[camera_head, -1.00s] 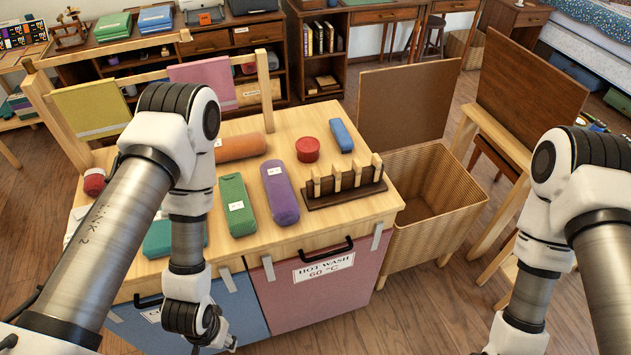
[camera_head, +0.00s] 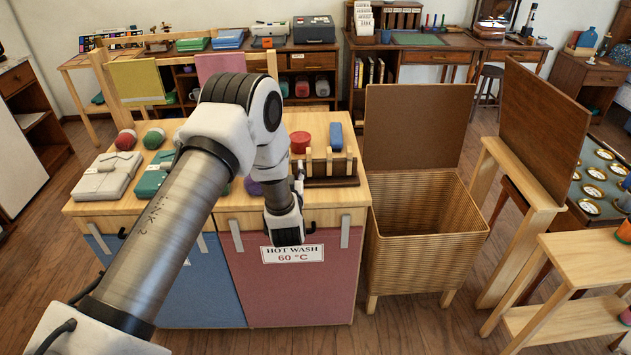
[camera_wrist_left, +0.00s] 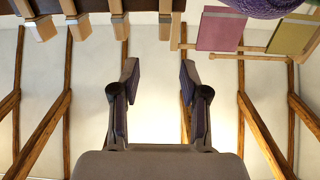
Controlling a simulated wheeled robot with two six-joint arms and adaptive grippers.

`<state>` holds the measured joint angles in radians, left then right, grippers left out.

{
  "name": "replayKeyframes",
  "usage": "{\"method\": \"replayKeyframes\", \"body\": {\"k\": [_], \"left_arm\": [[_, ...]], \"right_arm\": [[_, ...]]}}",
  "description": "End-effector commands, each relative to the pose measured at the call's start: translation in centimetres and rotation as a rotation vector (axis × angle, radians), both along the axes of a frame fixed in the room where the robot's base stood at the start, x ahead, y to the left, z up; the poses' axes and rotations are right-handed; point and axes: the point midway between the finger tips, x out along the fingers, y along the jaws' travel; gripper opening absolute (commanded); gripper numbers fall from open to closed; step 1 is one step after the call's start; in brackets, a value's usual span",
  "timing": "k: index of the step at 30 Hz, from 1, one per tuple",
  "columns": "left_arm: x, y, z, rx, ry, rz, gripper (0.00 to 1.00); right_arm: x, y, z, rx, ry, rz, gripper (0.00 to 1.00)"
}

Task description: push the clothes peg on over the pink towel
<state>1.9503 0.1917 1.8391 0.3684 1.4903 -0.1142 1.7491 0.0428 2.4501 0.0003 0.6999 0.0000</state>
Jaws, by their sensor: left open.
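The pink towel (camera_head: 221,66) hangs over the wooden rail at the back left of the table, beside a yellow-green towel. It shows upside down in the left wrist view (camera_wrist_left: 219,31). Several light wooden clothes pegs (camera_head: 329,160) stand in a dark rack (camera_head: 331,181) at the table's front right. Their ends show along the top of the left wrist view (camera_wrist_left: 120,26). My left gripper (camera_head: 298,176) is at the rack's left front, partly hidden by its own wrist. In the left wrist view its fingers (camera_wrist_left: 158,78) are apart with nothing between them. My right gripper is out of view.
A red round tub (camera_head: 300,142) and a blue block (camera_head: 336,136) lie behind the rack. An open wicker hamper (camera_head: 425,235) stands right of the table. Grey and teal folded cloths and yarn balls lie at the left. My left arm hides the table's middle.

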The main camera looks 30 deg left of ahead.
Motion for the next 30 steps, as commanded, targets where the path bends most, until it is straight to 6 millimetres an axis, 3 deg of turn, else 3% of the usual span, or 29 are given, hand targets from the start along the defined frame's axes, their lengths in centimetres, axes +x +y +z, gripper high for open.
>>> {"method": "replayKeyframes", "body": {"k": [1, 5, 18, 26, 27, 30], "left_arm": [[0.0, 0.3, -0.4, -0.003, -0.008, 0.006, 0.45], [0.7, 0.7, 0.1, -0.005, -0.017, 0.007, 0.45], [6.8, 3.4, 0.1, -0.004, -0.014, 0.006, 0.45], [7.3, 3.6, -0.1, -0.005, -0.013, 0.004, 0.45], [7.3, 3.6, -0.1, -0.005, -0.013, 0.004, 0.31], [7.3, 3.6, -0.1, -0.005, -0.013, 0.004, 0.00]], "right_arm": [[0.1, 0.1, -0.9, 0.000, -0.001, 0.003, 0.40], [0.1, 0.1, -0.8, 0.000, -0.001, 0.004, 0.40], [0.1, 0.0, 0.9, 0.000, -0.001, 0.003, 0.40], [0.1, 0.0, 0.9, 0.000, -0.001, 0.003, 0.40], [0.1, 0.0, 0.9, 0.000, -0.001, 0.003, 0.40], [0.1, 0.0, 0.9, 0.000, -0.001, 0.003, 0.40]]}}
